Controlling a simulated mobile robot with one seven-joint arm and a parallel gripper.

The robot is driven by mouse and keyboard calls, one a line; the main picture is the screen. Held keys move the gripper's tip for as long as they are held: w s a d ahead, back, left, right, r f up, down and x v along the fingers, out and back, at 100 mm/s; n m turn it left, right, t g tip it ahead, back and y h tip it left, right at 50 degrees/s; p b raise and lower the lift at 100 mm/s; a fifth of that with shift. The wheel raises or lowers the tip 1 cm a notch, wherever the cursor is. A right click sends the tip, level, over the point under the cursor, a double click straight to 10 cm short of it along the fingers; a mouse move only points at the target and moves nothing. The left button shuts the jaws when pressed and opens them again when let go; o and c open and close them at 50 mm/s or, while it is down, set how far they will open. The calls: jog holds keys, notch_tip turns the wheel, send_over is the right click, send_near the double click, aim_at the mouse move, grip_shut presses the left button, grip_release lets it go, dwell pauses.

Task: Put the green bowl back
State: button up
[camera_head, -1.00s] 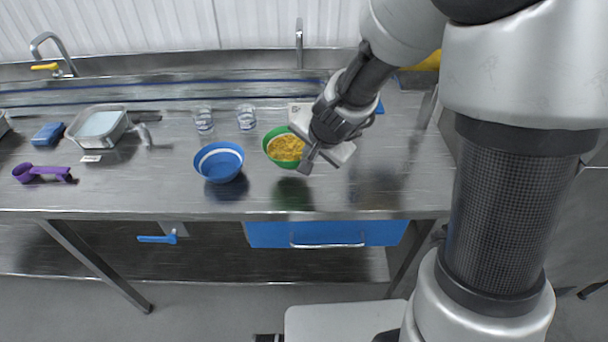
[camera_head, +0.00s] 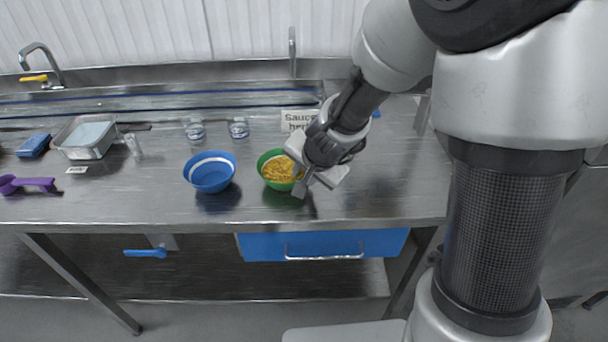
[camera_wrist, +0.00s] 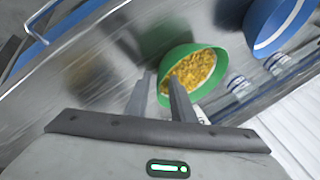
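The green bowl (camera_head: 268,181), with yellow food inside, is near the front middle of the table, right of the blue bowl. My gripper (camera_head: 301,188) is at its right side. In the wrist view the fingers (camera_wrist: 162,92) straddle the wall of the green bowl (camera_wrist: 180,54), one inside and one outside, and look shut on it. The bowl is low over the table, close to its dark reflection. I cannot tell whether its base touches the surface.
A blue bowl (camera_head: 209,176) stands to the left. Two small glasses (camera_head: 239,129) are behind it. A "Sauce here" label (camera_head: 298,118) lies behind my gripper. A metal tray (camera_head: 87,138), blue sponge (camera_head: 34,145) and purple scoop (camera_head: 28,184) are at left. The front right of the table is clear.

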jog(key=shift+r, duration=0.1)
jog(key=shift+r+p, duration=0.3)
jog(key=shift+p, duration=0.1)
jog(key=s+d+r+n+y+p, duration=0.1)
jog(key=s+r+n+p, duration=0.15)
jog(key=s+r, duration=0.55)
jog(key=s+d+r+n+p, duration=0.15)
jog(key=s+r+p, duration=0.25)
jog(key=r, duration=0.8)
jog(key=s+d+r+n+h+p, duration=0.2)
jog(key=s+d+r+n+p, duration=0.1)
jog(key=s+d+r, duration=0.4)
jog(key=s+r, duration=0.1)
jog(key=s, duration=0.2)
jog(key=shift+s+d+r+n+g+h+p, duration=0.25)
jog(key=shift+s+r+n+g+h+p, duration=0.05)
jog(key=shift+s+g+h+p, duration=0.1)
